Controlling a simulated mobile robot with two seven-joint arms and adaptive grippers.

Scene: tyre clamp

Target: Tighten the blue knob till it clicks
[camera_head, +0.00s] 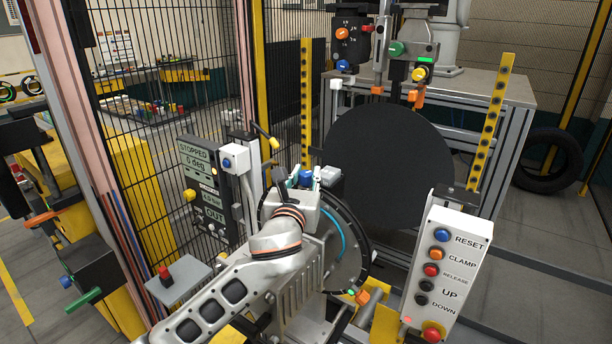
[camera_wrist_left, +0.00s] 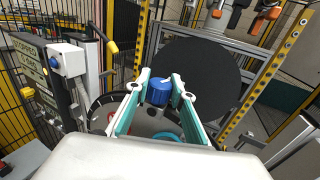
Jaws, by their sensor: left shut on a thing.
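The blue knob (camera_wrist_left: 158,91) is ribbed and sits between the fingertips of my left gripper (camera_wrist_left: 163,88) in the left wrist view. The fingers have teal pads and are shut on the knob from both sides. In the head view the knob (camera_head: 305,178) is a small blue patch just beyond my left gripper (camera_head: 304,182), beside a grey block. My left wrist hides much of the round clamp fixture (camera_head: 357,265) below it. My right gripper is not seen in either view.
A large black disc (camera_head: 388,165) stands behind the knob. A button panel (camera_head: 447,270) with RESET, CLAMP, RELEASE, UP and DOWN is at the right. A display (camera_head: 205,185) reading STOPPED, 0 deg and OUT stands at the left, next to a wire fence.

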